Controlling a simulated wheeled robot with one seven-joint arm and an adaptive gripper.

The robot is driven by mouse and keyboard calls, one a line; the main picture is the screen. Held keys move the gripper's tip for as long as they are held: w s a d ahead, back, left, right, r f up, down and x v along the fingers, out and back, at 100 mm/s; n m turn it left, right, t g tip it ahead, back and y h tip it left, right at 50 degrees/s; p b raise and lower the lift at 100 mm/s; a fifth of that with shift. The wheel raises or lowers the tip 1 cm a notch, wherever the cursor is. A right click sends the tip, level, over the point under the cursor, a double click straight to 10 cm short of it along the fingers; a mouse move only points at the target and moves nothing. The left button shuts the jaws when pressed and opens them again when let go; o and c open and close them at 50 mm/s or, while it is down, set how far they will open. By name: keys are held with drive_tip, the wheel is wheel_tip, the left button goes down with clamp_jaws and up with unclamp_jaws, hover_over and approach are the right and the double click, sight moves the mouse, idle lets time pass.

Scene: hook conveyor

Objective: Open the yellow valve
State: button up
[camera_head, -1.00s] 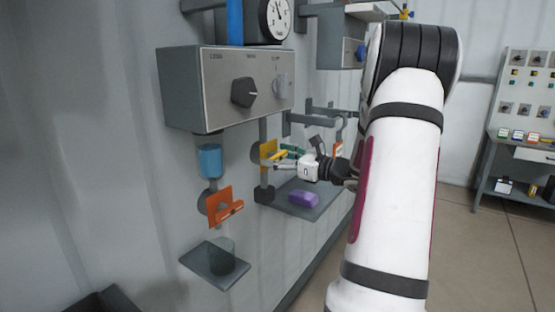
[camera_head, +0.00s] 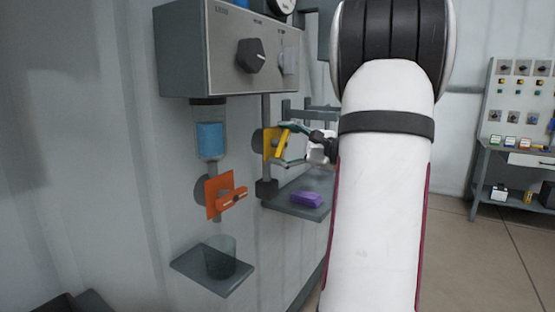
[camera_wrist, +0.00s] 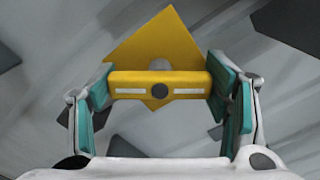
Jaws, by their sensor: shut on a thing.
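The yellow valve has a flat yellow plate (camera_head: 268,146) on a vertical pipe and a yellow bar handle (camera_head: 282,143) in front of it. My gripper (camera_head: 287,146) reaches it from the right, one finger above the handle and one below. In the wrist view the handle (camera_wrist: 185,85) lies between the two teal finger pads, which are shut on its ends. The yellow plate (camera_wrist: 165,38) behind it is turned at an angle to the handle. The handle stands steeply tilted in the head view.
An orange valve (camera_head: 220,194) sits to the left, under a blue-filled cylinder (camera_head: 210,138) and above a glass cup (camera_head: 221,258) on a shelf. A purple block (camera_head: 306,200) lies on the shelf below the yellow valve. A grey control box (camera_head: 225,50) juts out above.

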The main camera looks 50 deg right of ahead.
drive_tip(key=n+b, duration=0.1)
drive_tip(key=b, duration=0.1)
drive_tip(key=n+b, duration=0.2)
drive_tip(key=b, duration=0.1)
drive_tip(key=n+b, duration=0.2)
drive_tip(key=shift+w+a+f, duration=0.1)
drive_tip(key=shift+f, duration=0.2)
drive_tip(key=n+b, duration=0.2)
drive_tip(key=b, duration=0.1)
drive_tip(key=shift+r, duration=0.1)
drive_tip(key=shift+r+n, duration=0.1)
drive_tip(key=shift+n, duration=0.2)
drive_tip(key=o, duration=1.2)
drive_tip(key=s, duration=0.8)
drive_tip(key=s+d, duration=0.1)
drive_tip(key=s, duration=0.3)
drive_tip(key=shift+s, duration=0.15)
